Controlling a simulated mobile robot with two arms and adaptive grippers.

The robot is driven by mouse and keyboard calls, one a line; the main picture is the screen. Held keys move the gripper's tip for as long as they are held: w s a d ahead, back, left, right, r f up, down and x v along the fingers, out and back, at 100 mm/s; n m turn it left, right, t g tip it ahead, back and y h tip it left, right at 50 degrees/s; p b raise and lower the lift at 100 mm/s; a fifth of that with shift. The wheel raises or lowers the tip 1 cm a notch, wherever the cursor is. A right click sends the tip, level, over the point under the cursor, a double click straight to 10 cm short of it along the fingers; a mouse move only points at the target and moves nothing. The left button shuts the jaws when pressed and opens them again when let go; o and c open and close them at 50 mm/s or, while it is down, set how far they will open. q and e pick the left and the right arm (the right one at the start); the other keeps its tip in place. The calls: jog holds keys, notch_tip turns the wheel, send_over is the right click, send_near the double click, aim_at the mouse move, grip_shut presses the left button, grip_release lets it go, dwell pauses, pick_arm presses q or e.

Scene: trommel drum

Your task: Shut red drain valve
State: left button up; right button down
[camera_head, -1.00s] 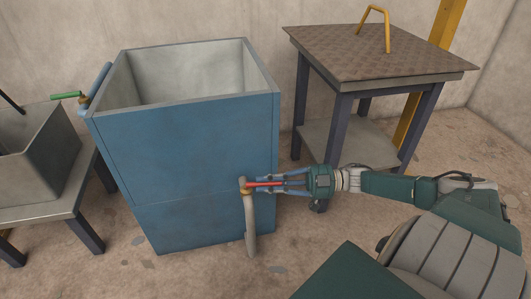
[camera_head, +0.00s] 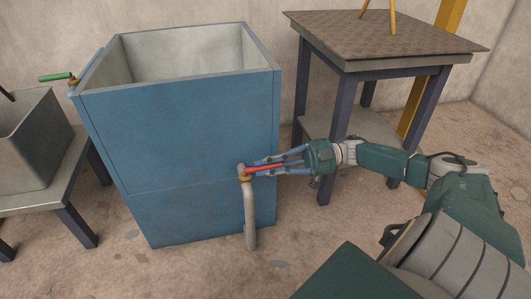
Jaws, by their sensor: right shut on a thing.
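The red drain valve handle (camera_head: 264,169) sits on a brass valve body (camera_head: 244,174) low on the right front of the blue tank (camera_head: 190,130). The handle points right and slightly up from the valve body. A grey drain pipe (camera_head: 250,215) hangs straight down from the valve. My right gripper (camera_head: 272,166) comes in from the right and is shut on the red handle, with its fingers above and below it. My left gripper is not in view.
A green-handled valve (camera_head: 56,77) is on the tank's upper left. A grey basin (camera_head: 28,135) stands on a low table at the left. A table with a brown patterned top (camera_head: 390,38) stands behind my right arm. Open floor lies in front of the tank.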

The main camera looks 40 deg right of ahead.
jog(key=c, duration=1.8)
grip_release()
jog(key=shift+f, duration=0.1)
jog(key=shift+o, duration=0.2)
jog(key=v, duration=1.2)
